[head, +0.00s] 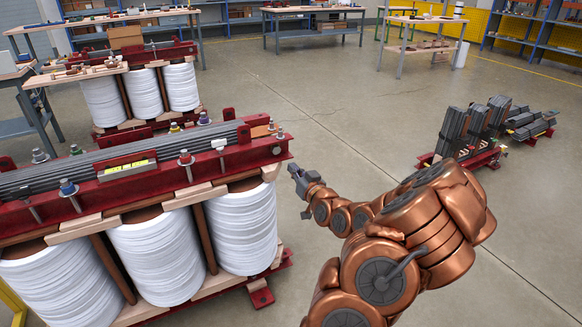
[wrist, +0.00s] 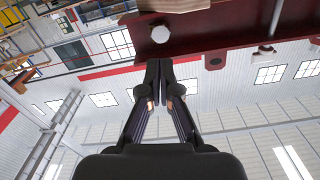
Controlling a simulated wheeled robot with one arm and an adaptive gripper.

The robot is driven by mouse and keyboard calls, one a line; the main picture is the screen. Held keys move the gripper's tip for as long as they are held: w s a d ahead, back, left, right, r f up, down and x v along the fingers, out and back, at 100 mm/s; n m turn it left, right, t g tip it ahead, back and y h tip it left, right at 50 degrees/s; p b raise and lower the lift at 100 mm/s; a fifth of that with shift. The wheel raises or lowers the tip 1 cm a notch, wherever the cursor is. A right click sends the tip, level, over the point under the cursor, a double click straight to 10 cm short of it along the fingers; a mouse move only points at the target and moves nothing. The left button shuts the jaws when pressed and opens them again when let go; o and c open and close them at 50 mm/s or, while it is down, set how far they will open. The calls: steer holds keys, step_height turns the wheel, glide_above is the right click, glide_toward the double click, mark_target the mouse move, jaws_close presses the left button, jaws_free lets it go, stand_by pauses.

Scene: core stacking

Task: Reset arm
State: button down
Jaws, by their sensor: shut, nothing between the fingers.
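My copper-coloured arm reaches in from the lower right in the head view. My gripper (head: 296,172) is at its end, just right of the near transformer's red end beam (head: 262,152). In the wrist view my gripper (wrist: 160,62) is shut with its dark fingertips together and nothing between them. A red beam with a bolt (wrist: 160,34) shows just beyond the fingertips there. I cannot tell from these views how wide the gap to the beam is. The near transformer has white coils (head: 158,258) and grey stacked core sheets (head: 130,152) on top.
A second transformer (head: 140,92) stands behind on the left. Stacks of dark core sheets (head: 455,132) stand on a red frame at the right. Workbenches (head: 312,10) line the back. The grey floor (head: 330,105) between the transformers and the right-hand stacks is clear.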

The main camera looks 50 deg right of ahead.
steer(key=shift+s+a, duration=0.1)
steer(key=shift+s, duration=0.15)
stand_by(0.6)
steer(key=w+a+r+n+g+y+p, duration=0.2)
steer(key=a+p, duration=0.2)
steer(key=a, duration=0.2)
steer(key=w+a+r+n+g+y+p, duration=0.2)
steer(key=a+y+p, duration=0.15)
steer(key=a, duration=0.35)
steer(key=s+a+r+n+g+p, duration=0.1)
steer(key=s+a+r+g+p, duration=0.15)
steer(key=a, duration=0.25)
steer(key=s+a+r+g+p, duration=0.2)
steer(key=a+g+p, duration=0.1)
steer(key=a+p, duration=0.15)
steer(key=s+a+r+g+p, duration=0.3)
steer(key=s+a+r, duration=0.3)
steer(key=s, duration=0.4)
steer(key=s+a+r+g+p, duration=0.3)
steer(key=s+a+r+p, duration=0.3)
steer(key=s+r, duration=0.3)
steer(key=s+a+r+g+p, duration=0.3)
steer(key=s+a+r+p, duration=0.2)
steer(key=s, duration=0.6)
step_height(320, 180, up, 3)
steer(key=shift+a+f+n, duration=0.1)
steer(key=shift+a+n, duration=0.3)
steer(key=shift+a, duration=0.35)
